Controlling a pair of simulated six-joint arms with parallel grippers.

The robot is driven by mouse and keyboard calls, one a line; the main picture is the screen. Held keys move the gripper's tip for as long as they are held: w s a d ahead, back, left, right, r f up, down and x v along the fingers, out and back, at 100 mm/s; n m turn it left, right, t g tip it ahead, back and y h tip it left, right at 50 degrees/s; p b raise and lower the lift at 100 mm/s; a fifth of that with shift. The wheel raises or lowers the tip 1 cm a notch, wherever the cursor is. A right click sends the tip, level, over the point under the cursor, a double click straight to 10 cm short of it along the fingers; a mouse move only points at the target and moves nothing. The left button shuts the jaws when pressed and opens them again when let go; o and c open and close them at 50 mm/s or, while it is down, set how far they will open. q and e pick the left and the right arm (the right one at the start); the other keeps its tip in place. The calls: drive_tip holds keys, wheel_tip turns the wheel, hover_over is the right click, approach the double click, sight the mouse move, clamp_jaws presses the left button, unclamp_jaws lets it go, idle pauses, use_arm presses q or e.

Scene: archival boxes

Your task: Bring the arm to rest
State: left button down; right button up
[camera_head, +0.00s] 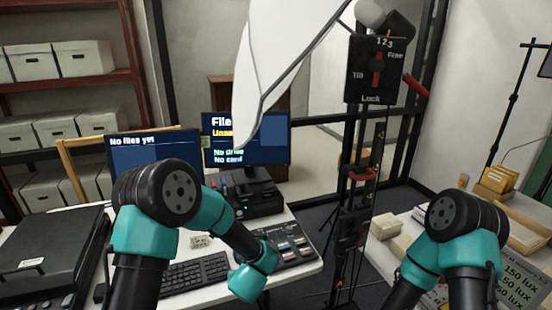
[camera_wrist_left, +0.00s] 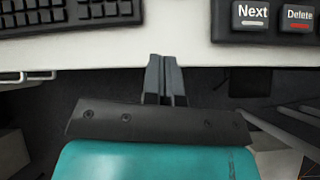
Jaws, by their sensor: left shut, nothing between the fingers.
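My left arm, teal and black, reaches over the front of the white desk (camera_head: 308,268) in the head view. Its wrist is bent down near the desk's front edge, and the fingers are hidden there. In the left wrist view my left gripper (camera_wrist_left: 163,62) is shut and empty. Its fingertips show against the desk edge, between the black keyboard (camera_wrist_left: 62,14) and the key pad with "Next" and "Delete" keys (camera_wrist_left: 268,22). My right arm is bent at the right of the head view; its gripper is out of view.
The keyboard (camera_head: 192,277) and key pad (camera_head: 287,246) lie near the left wrist. Two monitors (camera_head: 155,146) (camera_head: 270,142) stand behind. A black stand (camera_head: 370,68) with a white panel (camera_head: 272,62) rises centrally. A right-hand table holds boxes (camera_head: 384,226).

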use_arm(q)
drive_tip(key=s+a+f+m, duration=0.1)
drive_tip(key=m, duration=0.2)
drive_tip(key=s+a+f+m+h, duration=0.1)
drive_tip(key=f+m, duration=0.1)
drive_tip(key=m, duration=0.1)
drive_tip(key=s+a+f+m+g, duration=0.1)
drive_tip(key=a+f+m, duration=0.1)
drive_tip(key=m, duration=0.1)
drive_tip(key=shift+s+a+h, duration=0.1)
drive_tip(key=shift+s+h, duration=0.2)
drive_tip(key=s+a+f+m+g+h, duration=0.2)
drive_tip(key=s+f+m+g, duration=0.1)
drive_tip(key=s+m, duration=0.7)
drive_tip(key=s+a+f+m+g+h, duration=0.3)
drive_tip(key=s+f+m, duration=0.3)
drive_tip(key=m, duration=1.1)
drive_tip(key=s, duration=0.4)
drive_tip(key=shift+a+g, duration=0.25)
drive_tip(key=shift+g, duration=0.05)
drive_tip(key=shift+s+a, duration=0.25)
drive_tip(key=shift+a, duration=0.15)
